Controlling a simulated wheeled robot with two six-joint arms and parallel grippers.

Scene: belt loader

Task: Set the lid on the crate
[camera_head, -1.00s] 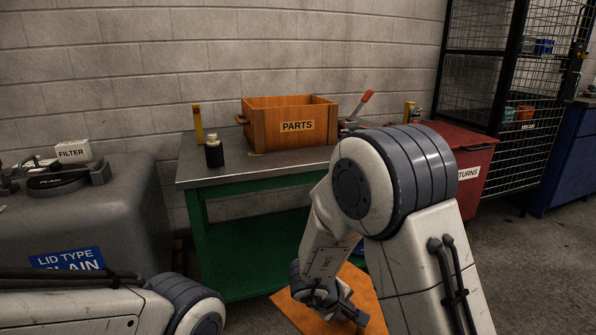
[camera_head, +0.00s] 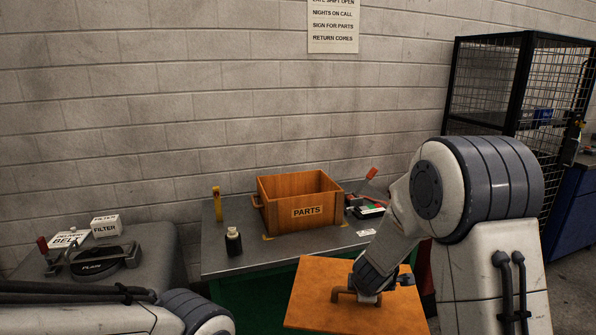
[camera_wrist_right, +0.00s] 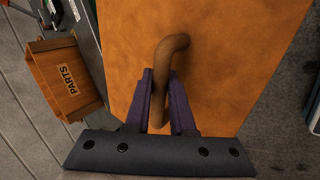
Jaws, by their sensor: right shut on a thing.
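The wooden crate (camera_head: 306,211), labelled PARTS, stands open on the grey-topped bench in the head view. It also shows at the left of the right wrist view (camera_wrist_right: 66,77). The orange-brown lid (camera_head: 319,291) is a flat panel with a bar handle (camera_wrist_right: 165,70). My right gripper (camera_head: 364,292) is shut on that handle, and the wrist view shows its purple fingers (camera_wrist_right: 161,102) on either side of the bar. The lid hangs in front of the bench, nearer to me and lower than the crate. My left gripper is out of view; only my left arm shows at lower left.
The bench (camera_head: 222,265) also holds a dark bottle (camera_head: 233,241), a yellow post (camera_head: 217,204) and an orange-handled tool (camera_head: 370,175) beside the crate. A grey stand at left carries filter boxes (camera_head: 106,226) and a clamp. A wire cage (camera_head: 500,85) stands at right.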

